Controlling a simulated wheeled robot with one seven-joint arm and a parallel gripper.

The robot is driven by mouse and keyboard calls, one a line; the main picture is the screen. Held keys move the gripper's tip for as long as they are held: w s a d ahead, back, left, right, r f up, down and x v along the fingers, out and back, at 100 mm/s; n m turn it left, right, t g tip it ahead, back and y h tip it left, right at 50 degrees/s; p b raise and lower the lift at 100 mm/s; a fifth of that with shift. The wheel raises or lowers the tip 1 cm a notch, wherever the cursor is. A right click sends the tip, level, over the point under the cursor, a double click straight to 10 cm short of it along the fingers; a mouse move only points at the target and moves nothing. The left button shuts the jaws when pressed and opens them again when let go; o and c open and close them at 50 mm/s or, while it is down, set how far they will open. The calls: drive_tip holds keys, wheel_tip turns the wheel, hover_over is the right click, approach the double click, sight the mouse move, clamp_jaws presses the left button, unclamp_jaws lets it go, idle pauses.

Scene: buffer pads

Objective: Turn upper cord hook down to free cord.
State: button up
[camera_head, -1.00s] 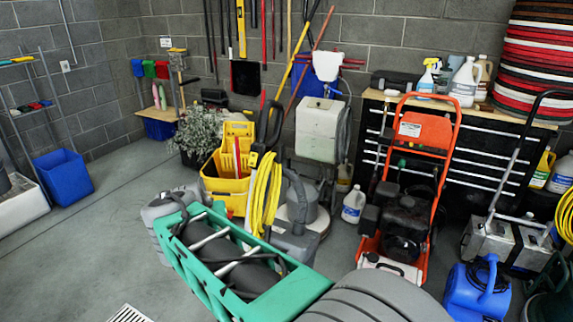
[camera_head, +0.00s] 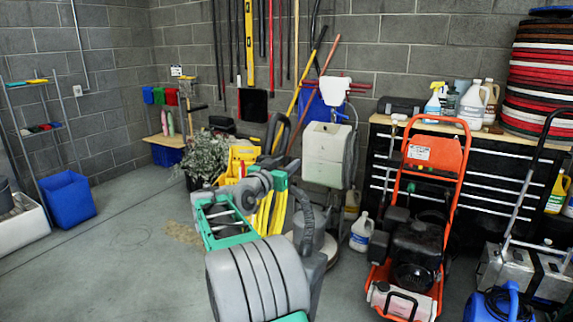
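The yellow cord (camera_head: 263,215) hangs in long loops on the upright handle (camera_head: 275,132) of a grey floor machine. My arm's green and grey end section, with my gripper (camera_head: 277,181), is in front of the top of the cord loops. It covers the place where the cord hangs, so I cannot make out the upper cord hook. My fingers cannot be told apart, and I cannot see whether they touch anything.
A yellow mop bucket (camera_head: 240,160) stands behind my arm to the left. An orange-framed machine (camera_head: 437,155) and a white jug (camera_head: 361,232) stand to the right. A black drawer cabinet (camera_head: 385,160) is behind.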

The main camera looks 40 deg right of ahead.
drive_tip(key=shift+c, duration=0.5)
clamp_jaws()
